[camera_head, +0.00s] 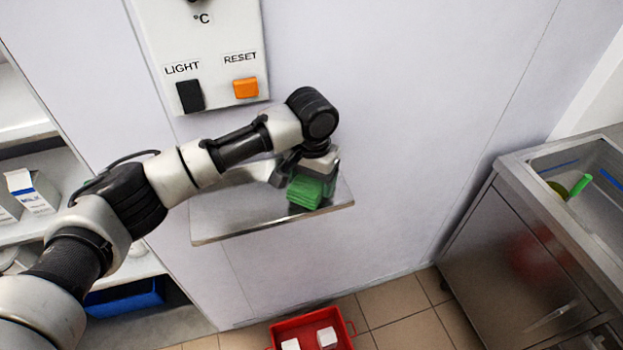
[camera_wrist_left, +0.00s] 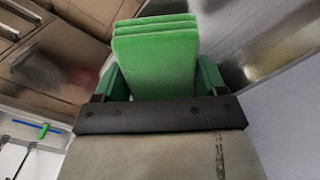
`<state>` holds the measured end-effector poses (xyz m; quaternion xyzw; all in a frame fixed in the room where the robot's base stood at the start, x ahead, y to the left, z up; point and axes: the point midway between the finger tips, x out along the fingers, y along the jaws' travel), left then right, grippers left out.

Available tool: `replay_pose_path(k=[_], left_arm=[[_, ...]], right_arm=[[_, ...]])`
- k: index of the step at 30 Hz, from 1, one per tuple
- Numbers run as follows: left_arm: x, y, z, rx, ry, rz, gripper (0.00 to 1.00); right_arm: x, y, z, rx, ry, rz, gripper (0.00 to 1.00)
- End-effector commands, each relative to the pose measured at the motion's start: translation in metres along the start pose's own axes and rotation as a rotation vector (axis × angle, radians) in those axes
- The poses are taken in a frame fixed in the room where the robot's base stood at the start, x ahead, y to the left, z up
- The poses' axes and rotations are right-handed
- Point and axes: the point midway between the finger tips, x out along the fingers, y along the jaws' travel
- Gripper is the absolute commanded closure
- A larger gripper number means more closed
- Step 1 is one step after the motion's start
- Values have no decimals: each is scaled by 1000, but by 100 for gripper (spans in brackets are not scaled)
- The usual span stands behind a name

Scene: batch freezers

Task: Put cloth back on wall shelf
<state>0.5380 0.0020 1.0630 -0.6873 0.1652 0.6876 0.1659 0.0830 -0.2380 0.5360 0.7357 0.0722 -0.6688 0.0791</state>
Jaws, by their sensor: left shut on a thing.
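The green cloth (camera_head: 305,193) is a folded stack held by my left gripper (camera_head: 308,186), over the wall shelf (camera_head: 240,214). In the left wrist view the cloth (camera_wrist_left: 155,58) sits between the two green fingers of the left gripper (camera_wrist_left: 155,80), which is shut on it. The metal wall shelf (camera_wrist_left: 262,45) shows beside the cloth in that view. I cannot tell whether the cloth touches the shelf surface. My right gripper is in neither view.
A control panel (camera_head: 213,40) with light and reset switches is on the wall above the shelf. A red crate (camera_head: 352,334) with white items stands on the floor below. A metal sink counter (camera_head: 530,200) is at the right. Shelving with cartons (camera_head: 36,190) is at the left.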

Motion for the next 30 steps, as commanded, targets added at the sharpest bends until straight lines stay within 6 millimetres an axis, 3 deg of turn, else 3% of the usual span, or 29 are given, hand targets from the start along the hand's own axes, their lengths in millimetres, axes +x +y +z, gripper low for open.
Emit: replay_pose_path(k=[4,14,15,19,30], left_arm=[[12,0,0,0,1,0,50],[15,0,0,-1,0,1,50],[16,0,0,0,1,1,25],[16,0,0,0,1,1,5],[11,0,0,-1,3,0,3]], right_arm=[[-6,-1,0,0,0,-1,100],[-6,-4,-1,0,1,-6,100],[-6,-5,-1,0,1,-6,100],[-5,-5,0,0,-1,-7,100],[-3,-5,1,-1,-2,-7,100]])
